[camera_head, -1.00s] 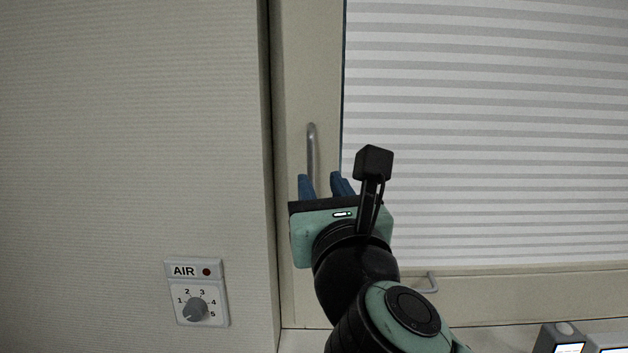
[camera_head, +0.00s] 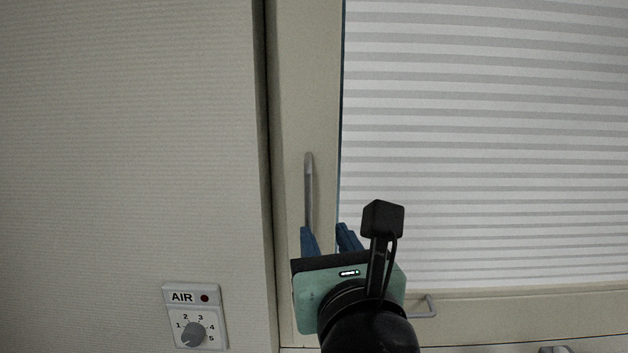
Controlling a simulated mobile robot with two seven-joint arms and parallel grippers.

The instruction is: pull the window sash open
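The window sash (camera_head: 290,120) has a beige frame around a pale striped blind or pane. A grey vertical bar handle (camera_head: 309,185) is on its left stile. My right gripper (camera_head: 328,236) has its two blue fingers apart, at the lower end of the handle. The handle's lower part runs down between or behind the fingers, and the gripper body hides its lower end. I cannot tell whether a finger touches it. The sash looks closed against the frame. My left gripper is not in view.
An AIR dial panel (camera_head: 195,316) is on the textured wall at the lower left. A small grey bracket (camera_head: 424,307) is on the lower rail, right of my gripper. A grey object (camera_head: 556,350) shows at the bottom edge.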

